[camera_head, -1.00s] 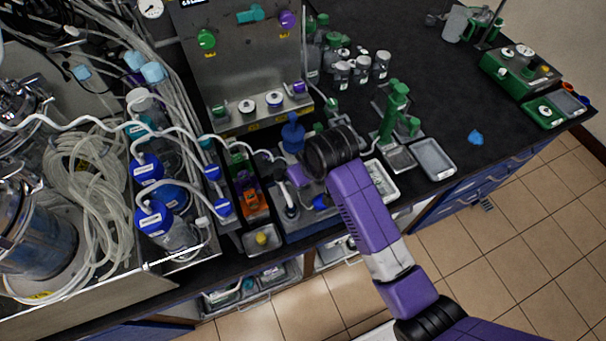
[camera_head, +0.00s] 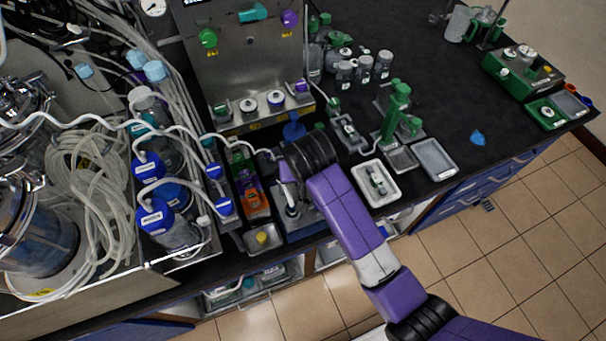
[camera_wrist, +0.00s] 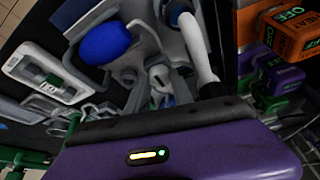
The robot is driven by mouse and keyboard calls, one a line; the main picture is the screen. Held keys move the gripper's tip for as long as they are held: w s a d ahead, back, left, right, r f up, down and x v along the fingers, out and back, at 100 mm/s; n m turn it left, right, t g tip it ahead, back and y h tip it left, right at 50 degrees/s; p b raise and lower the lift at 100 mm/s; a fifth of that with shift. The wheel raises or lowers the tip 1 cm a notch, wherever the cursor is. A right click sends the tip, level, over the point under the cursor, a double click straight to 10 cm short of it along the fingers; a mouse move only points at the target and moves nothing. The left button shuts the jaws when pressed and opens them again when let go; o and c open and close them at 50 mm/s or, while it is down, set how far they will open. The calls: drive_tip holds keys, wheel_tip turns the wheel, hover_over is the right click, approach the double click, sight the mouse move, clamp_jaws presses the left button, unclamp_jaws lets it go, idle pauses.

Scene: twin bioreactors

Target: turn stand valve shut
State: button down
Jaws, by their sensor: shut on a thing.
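My gripper (camera_head: 288,182) is low over the small station at the front of the bench, its black wrist above it. Its purple body (camera_wrist: 180,150) fills the bottom of the wrist view. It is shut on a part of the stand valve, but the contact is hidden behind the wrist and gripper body. A blue rounded part (camera_wrist: 105,42) and a grey stand frame (camera_wrist: 145,62) show just beyond the gripper. A white tube (camera_wrist: 198,48) runs beside them. In the head view, a blue stand part (camera_head: 293,131) shows behind the wrist. The valve's angle cannot be told.
Left of my gripper are orange blocks (camera_wrist: 272,25) marked OFF and blue-capped bottles (camera_head: 147,168). A white tray (camera_head: 393,192) lies to the right, with a green stand (camera_head: 396,110) behind it. Hoses run close by.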

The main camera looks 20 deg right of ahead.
drive_tip(key=shift+w+r, duration=0.1)
drive_tip(key=c, duration=1.1)
unclamp_jaws()
